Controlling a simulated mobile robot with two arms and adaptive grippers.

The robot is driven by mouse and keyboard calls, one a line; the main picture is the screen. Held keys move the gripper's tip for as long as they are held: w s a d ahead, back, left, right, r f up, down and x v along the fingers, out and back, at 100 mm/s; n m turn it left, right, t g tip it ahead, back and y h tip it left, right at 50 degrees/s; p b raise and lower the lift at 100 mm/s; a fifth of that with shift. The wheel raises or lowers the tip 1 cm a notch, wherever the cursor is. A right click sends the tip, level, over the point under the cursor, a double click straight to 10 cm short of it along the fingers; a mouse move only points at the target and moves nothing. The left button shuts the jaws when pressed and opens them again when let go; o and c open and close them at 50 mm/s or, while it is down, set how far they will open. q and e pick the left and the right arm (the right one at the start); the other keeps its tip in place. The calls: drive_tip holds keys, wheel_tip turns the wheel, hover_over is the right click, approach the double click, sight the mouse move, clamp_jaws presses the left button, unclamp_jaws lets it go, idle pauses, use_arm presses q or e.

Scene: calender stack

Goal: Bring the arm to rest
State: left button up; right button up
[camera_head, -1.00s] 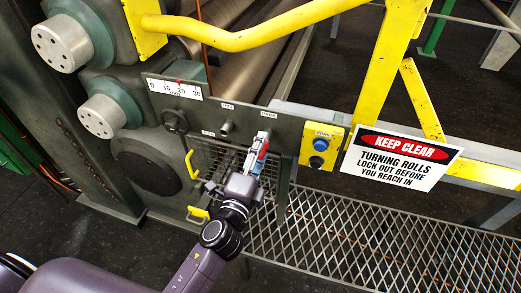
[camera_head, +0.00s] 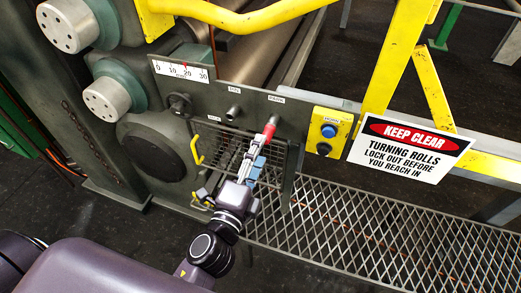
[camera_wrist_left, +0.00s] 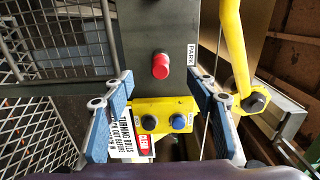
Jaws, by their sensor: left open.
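My left gripper (camera_head: 258,152) is in front of the dark machine panel (camera_head: 215,92), below a red-tipped peg (camera_head: 270,130). It is open, with nothing between its blue-padded fingers. In the left wrist view, the two fingers of my left gripper (camera_wrist_left: 161,85) stand wide apart on either side. The red peg (camera_wrist_left: 161,66) is seen beyond them, beside a label reading PARK (camera_wrist_left: 191,55). My left arm reaches in from the lower left of the head view. My right gripper is not in view.
A grey peg (camera_head: 234,113) and a yellow handle (camera_head: 197,150) project from the panel near my gripper. A yellow button box (camera_head: 327,131) and a KEEP CLEAR sign (camera_head: 408,147) are to the right. Yellow rails, rolls (camera_head: 255,55) and a grating walkway (camera_head: 340,225) surround the panel.

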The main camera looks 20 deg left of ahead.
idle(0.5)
use_arm(q)
drive_tip(key=s+f+n+g, duration=0.3)
drive_tip(key=f+n+g, duration=0.15)
drive_tip(key=f, duration=1.95)
drive_tip(key=s+a+f+n+g, duration=0.15)
drive_tip(key=s+f, duration=0.25)
drive_tip(key=f, duration=0.5)
drive_tip(key=s+f+n+g, duration=0.1)
drive_tip(key=s+f+g, duration=0.2)
drive_tip(key=s+f, duration=0.35)
drive_tip(key=s+a+f+n+g, duration=0.2)
drive_tip(key=s+f+n, duration=0.1)
drive_tip(key=s+f, duration=0.4)
drive_tip(key=s+a+f+n+g+b, duration=0.1)
drive_tip(key=s+a+f+n+g, duration=0.1)
drive_tip(key=s+f, duration=0.5)
drive_tip(key=s+a+f+n+g, duration=0.3)
drive_tip(key=s+f, duration=0.4)
drive_tip(key=s, duration=0.6)
drive_tip(key=shift+s+n+g+y, duration=0.15)
drive_tip(key=shift+n+g+y, duration=0.15)
drive_tip(key=shift+n+g, duration=0.2)
